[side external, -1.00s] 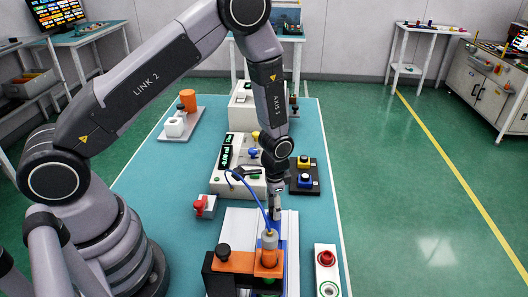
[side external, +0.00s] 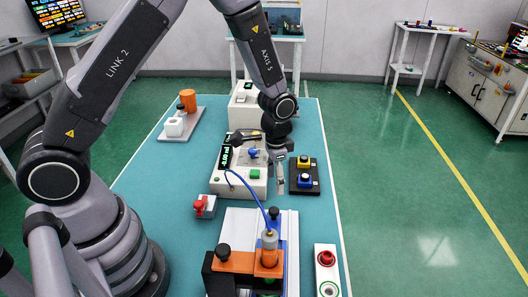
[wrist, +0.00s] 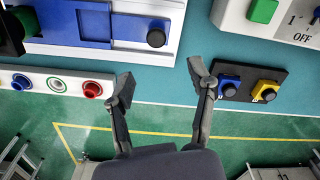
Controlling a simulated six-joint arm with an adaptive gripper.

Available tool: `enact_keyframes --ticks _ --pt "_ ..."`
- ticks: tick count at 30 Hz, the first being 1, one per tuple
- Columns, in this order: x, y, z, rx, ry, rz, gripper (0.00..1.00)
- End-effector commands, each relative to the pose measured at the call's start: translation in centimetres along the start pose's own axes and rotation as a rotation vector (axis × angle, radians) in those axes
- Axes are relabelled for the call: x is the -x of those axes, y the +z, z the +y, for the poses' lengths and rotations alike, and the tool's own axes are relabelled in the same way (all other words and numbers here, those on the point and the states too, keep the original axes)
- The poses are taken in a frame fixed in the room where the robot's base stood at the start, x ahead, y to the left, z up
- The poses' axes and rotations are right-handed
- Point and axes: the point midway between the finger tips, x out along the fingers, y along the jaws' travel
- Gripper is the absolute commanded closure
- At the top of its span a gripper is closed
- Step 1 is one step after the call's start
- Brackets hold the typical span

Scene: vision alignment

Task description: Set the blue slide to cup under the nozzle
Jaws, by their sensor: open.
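The blue slide (side external: 283,226) lies on a white rail in the side view, partly hidden behind the orange nozzle holder (side external: 236,262). It also shows at the top of the wrist view (wrist: 80,22), with a black knob (wrist: 156,38) at its right end. The dispenser body (side external: 269,246) stands upright in the holder with a blue hose; I cannot make out its nozzle tip or a cup. My gripper (side external: 280,186) is above the table, beyond the knob end of the slide. In the wrist view its fingers (wrist: 162,80) are apart and empty, clear of the knob.
A black block with yellow and blue knobs (side external: 304,177) stands just right of my gripper. A dispenser control box (side external: 226,187) is to its left. A red-knobbed block (side external: 205,206) and a white button panel (side external: 327,272) flank the rail.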

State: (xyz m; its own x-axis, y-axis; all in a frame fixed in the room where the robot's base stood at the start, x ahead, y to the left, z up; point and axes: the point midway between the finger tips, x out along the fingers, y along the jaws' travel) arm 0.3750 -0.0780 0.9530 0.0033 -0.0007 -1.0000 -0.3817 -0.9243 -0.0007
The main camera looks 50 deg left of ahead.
Motion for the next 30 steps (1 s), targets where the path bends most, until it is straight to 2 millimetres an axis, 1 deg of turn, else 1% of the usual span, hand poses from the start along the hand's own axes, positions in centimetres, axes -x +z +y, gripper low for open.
enact_keyframes --ticks 1,3,6,10,17,20,23,26,27,29,30 --pt "0.9 -0.1 0.0 0.0 -0.001 0.005 0.44" --pt "1.8 -0.1 0.0 0.0 -0.001 0.004 0.44" --pt "2.6 0.0 0.0 0.0 0.0 0.002 0.44" --pt "3.0 0.0 0.0 0.001 0.0 0.0 0.44" --pt "3.0 0.0 0.0 0.001 0.0 0.0 0.44" --pt "4.0 0.1 -0.2 0.009 -0.002 0.013 0.44" --pt "7.1 0.7 -0.6 0.034 -0.009 0.049 0.44" --pt "11.9 2.3 -1.1 0.078 -0.021 0.108 0.44" --pt "13.9 3.3 -1.3 0.099 -0.026 0.133 0.44" --pt "16.8 5.0 -1.5 0.131 -0.034 0.172 0.44" --pt "18.5 6.3 -1.5 0.152 -0.038 0.196 0.44"
